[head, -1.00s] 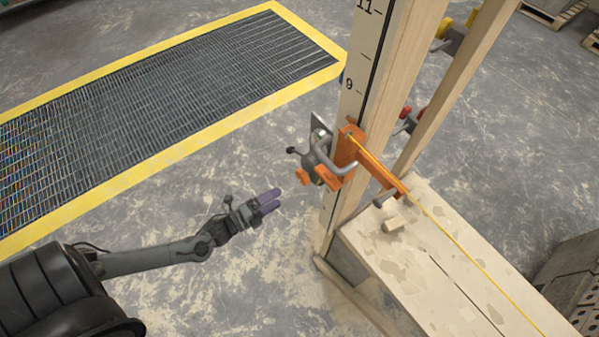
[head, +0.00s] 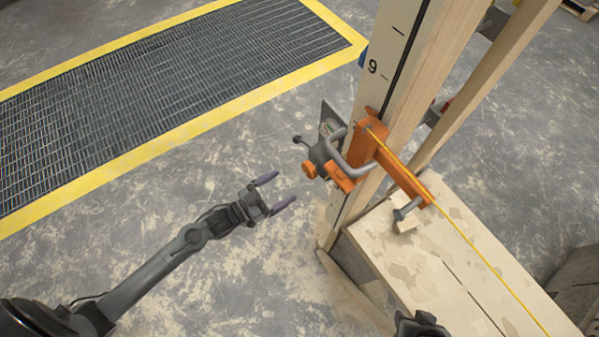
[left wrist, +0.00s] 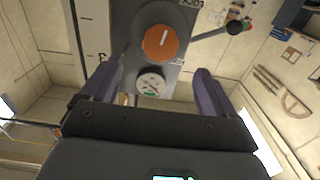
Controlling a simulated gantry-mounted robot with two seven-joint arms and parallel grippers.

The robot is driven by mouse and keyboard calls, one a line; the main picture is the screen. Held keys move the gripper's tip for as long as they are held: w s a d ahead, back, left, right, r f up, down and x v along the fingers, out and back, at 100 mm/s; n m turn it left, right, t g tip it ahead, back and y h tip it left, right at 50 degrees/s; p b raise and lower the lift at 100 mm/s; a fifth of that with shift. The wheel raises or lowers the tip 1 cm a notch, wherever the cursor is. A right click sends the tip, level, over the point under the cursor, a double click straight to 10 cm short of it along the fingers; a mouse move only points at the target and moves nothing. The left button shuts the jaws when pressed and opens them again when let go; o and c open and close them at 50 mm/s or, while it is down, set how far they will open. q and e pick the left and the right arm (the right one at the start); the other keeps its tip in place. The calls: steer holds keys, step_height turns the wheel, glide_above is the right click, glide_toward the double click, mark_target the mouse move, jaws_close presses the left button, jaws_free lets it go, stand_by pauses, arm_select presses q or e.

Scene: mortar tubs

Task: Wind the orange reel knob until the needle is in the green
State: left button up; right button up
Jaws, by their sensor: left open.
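The orange reel knob (left wrist: 160,42) is a round disc with a white mark on a grey plate, at the top of the left wrist view. In the head view the knob (head: 309,169) faces my left gripper from the grey and orange reel unit on the post.
A wooden post with a number scale (head: 386,60) carries the unit. An orange arm (head: 405,180) leads a yellow line over a pale block (head: 440,290). Open concrete floor lies around my left arm.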

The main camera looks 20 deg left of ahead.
mark_target(307, 172)
arm_select(q)
steer(key=b+x, duration=0.1)
steer(key=x, duration=0.8)
steer(key=shift+w+d+r, duration=0.1)
steer(key=c, duration=1.1)
steer(key=shift+o, duration=0.2)
steer(key=shift+m, duration=0.4)
steer(key=shift+m, duration=1)
steer(key=m+p, duration=0.1)
steer(key=m, duration=0.1)
steer(key=shift+m, duration=0.3)
steer(key=m, duration=0.4)
steer(key=shift+m+p, duration=0.4)
steer(key=shift+m, duration=0.8)
